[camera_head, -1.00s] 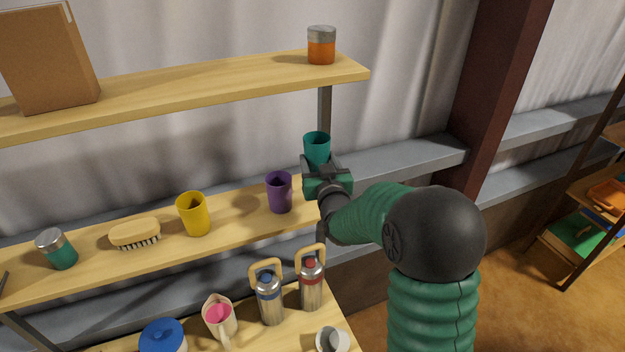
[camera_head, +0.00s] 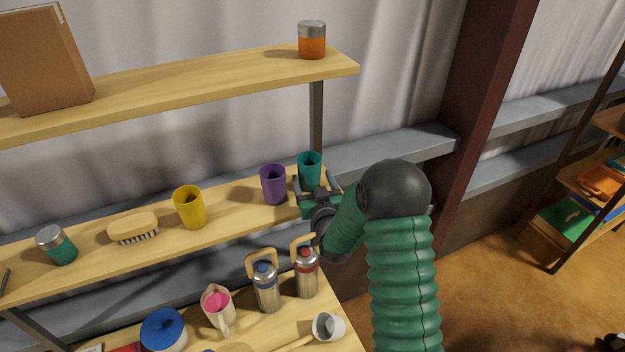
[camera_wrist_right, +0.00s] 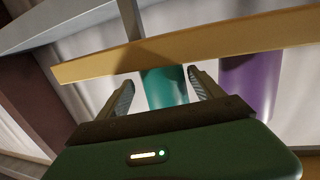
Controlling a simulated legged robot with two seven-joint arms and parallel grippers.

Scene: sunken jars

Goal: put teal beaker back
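The teal beaker (camera_head: 309,167) stands upright at the right end of the middle shelf (camera_head: 240,213), just right of the purple cup (camera_head: 273,184). My right gripper (camera_head: 317,186) is in front of the beaker, with its fingers spread to either side. In the right wrist view, where the scene appears upside down, the teal beaker (camera_wrist_right: 164,87) shows between the open fingers of my right gripper (camera_wrist_right: 162,90), with a clear gap on the left side. The beaker's lower part is partly hidden by the gripper in the head view. My left gripper is not in view.
The middle shelf also holds a yellow cup (camera_head: 190,208), a brush (camera_head: 133,228) and a teal jar with a grey lid (camera_head: 57,245). Two flasks (camera_head: 265,288) stand below, close to my right arm. An orange jar (camera_head: 312,40) sits on the upper shelf (camera_head: 215,75).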

